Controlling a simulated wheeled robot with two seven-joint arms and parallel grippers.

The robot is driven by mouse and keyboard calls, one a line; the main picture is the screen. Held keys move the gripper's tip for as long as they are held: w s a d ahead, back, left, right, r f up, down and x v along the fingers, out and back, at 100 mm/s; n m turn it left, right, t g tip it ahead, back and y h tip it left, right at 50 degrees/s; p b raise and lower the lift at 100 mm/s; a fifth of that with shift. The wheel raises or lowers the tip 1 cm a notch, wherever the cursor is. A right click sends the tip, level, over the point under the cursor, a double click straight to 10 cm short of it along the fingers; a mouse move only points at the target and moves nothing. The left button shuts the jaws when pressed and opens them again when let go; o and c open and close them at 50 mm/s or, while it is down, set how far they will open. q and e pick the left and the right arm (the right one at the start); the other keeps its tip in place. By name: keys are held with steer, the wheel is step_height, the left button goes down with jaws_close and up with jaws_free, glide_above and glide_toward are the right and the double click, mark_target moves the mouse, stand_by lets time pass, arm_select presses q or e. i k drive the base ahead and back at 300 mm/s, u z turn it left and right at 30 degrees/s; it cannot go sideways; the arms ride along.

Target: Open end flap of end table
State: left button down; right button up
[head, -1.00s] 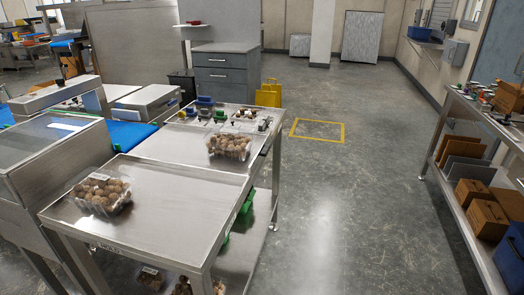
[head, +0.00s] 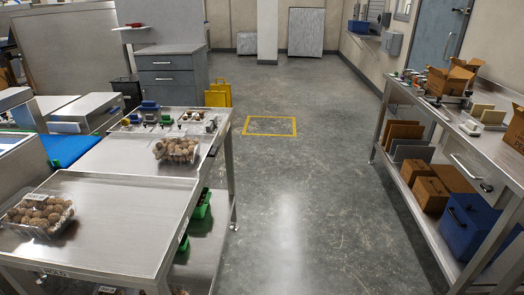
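The end table (head: 120,205) is a stainless steel table at the lower left, with a lower shelf partly in view. Its top is flat, with a raised-looking near section and a farther section behind it. A clear clamshell tray of brown round items (head: 38,214) sits on the near section at left. A second such clamshell (head: 177,150) sits on the farther section. I cannot tell where the end flap is or whether it is open. Neither of my grippers is in view.
A steel bench (head: 470,135) with boxes and a blue crate (head: 466,224) on its shelf lines the right. The grey floor (head: 300,200) between is clear. A yellow floor marking (head: 270,133) and yellow stand (head: 217,96) are farther back, near a grey cabinet (head: 172,75).

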mark_target(214, 147)
steer(key=z, duration=0.55)
steer(key=i, duration=1.6)
steer(key=u, duration=2.7)
